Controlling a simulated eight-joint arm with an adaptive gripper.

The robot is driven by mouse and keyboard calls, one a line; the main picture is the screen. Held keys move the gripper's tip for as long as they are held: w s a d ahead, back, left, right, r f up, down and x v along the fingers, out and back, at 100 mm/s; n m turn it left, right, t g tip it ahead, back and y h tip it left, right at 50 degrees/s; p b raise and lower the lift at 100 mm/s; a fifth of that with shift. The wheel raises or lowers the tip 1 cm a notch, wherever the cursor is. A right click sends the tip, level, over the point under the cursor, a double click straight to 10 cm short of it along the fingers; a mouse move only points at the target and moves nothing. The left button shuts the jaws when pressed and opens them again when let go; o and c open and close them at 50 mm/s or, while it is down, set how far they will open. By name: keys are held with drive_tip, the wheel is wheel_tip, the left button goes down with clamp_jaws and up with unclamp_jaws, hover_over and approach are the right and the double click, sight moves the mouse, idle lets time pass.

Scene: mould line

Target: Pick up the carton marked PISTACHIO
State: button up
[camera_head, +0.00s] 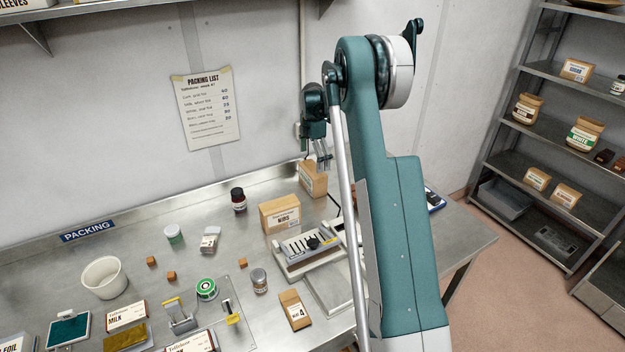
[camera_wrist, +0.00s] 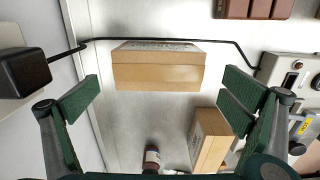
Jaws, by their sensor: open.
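A tan carton (camera_head: 313,180) stands on the steel bench near the back wall, just below my gripper (camera_head: 323,160). Its printing is too small to read, so I cannot confirm PISTACHIO. In the wrist view this carton (camera_wrist: 158,72) lies ahead, between the lines of my two green fingers (camera_wrist: 160,98). The fingers are wide apart with nothing between them, and the carton appears clear of them. A second tan carton, marked NIBS (camera_head: 280,215), stands in front and to the left; in the wrist view it seems to be the carton (camera_wrist: 210,142) near the right finger.
A dark bottle (camera_head: 238,200) stands left of the cartons. A black cable (camera_wrist: 165,39) runs past the far side of the nearer-to-wall carton. A black box (camera_wrist: 25,72) is at the wall. A brown block (camera_wrist: 252,8) lies farther off. A grey device (camera_head: 308,243) sits in front of NIBS.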

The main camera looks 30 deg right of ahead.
sight(312, 168)
drive_tip(key=shift+f, duration=1.3)
drive_tip(key=shift+w+f+p, duration=0.1)
drive_tip(key=shift+f+p, duration=0.35)
drive_tip(key=shift+f, duration=2.15)
drive_tip(key=c, duration=1)
drive_tip(key=shift+r, duration=0.15)
